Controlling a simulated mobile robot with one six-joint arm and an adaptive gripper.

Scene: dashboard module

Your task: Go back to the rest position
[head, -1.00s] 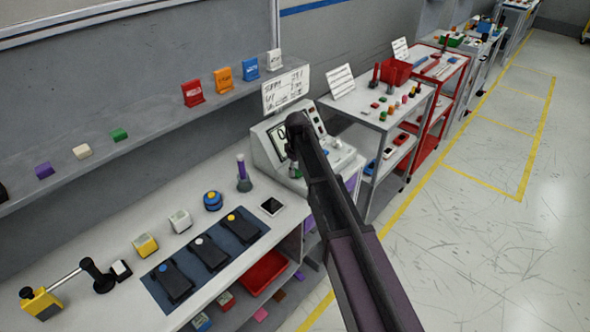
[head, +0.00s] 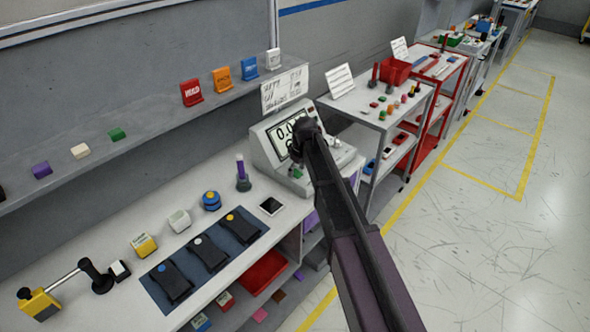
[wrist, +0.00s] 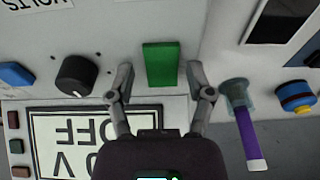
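My gripper (wrist: 161,92) is open in the wrist view, with its two fingers spread and nothing between their tips that I can see held. A green rectangular button or block (wrist: 161,64) on the grey console lies just beyond and between the fingertips. It also shows as a small green patch in the head view (head: 297,173). In the head view my dark arm reaches up to the console (head: 265,152), and the arm hides the fingers. The console's display (head: 285,130) is partly covered by the arm. In the wrist view the display (wrist: 70,140) appears upside down.
A black knob (wrist: 76,76) and a blue button (wrist: 15,75) sit beside the green piece. A holder with a purple tube (head: 243,172) stands left of the console. A paper sign (head: 285,92) stands above it. The floor at right (head: 480,250) is open.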

